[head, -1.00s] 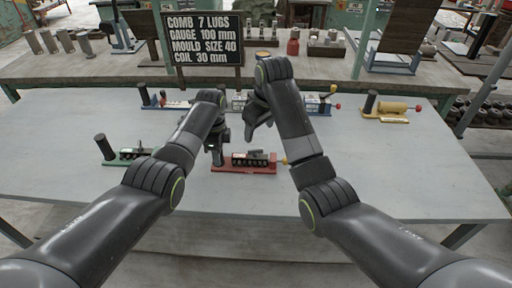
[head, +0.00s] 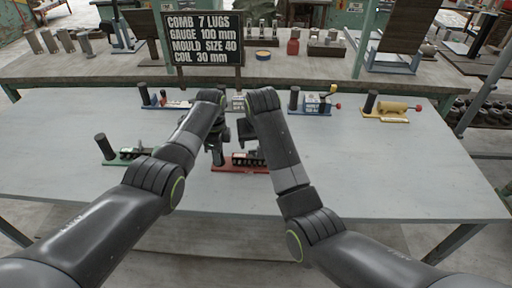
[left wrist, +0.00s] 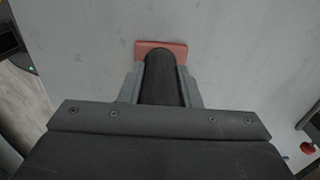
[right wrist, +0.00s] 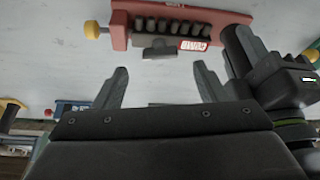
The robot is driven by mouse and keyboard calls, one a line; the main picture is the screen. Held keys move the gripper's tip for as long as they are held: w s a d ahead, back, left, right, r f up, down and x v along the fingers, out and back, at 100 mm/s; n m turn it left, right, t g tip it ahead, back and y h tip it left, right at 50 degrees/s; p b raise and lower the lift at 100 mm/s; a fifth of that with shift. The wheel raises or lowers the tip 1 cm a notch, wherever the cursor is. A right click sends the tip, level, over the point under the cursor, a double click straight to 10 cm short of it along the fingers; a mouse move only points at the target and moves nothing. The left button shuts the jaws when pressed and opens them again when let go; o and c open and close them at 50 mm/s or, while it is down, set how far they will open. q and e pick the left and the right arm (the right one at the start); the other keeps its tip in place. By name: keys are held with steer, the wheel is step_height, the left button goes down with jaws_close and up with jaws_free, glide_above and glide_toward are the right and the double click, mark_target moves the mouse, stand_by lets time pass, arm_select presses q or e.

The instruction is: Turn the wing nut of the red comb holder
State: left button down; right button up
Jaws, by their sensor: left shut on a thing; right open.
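The red comb holder (head: 228,168) lies on the grey table. In the right wrist view it shows as a red body (right wrist: 122,27) with a row of dark lugs, a "COMB" label and a yellow knob (right wrist: 93,30) at its left end. A grey winged piece (right wrist: 160,49), perhaps the wing nut, sits at its middle. My left gripper (head: 217,157) is shut on the holder's dark upright post (left wrist: 163,78), above the red base end (left wrist: 180,48). My right gripper (right wrist: 161,68) is open and empty, its fingertips near the grey piece, apparently apart from it.
A green holder (head: 122,158) stands at the left. Blue holders (head: 165,102) (head: 318,106) and a yellow one (head: 392,108) stand along the back. A sign (head: 203,38) stands behind. The table's right front (head: 400,180) is clear.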

steer(key=shift+x, duration=2.35)
steer(key=shift+c, duration=0.3)
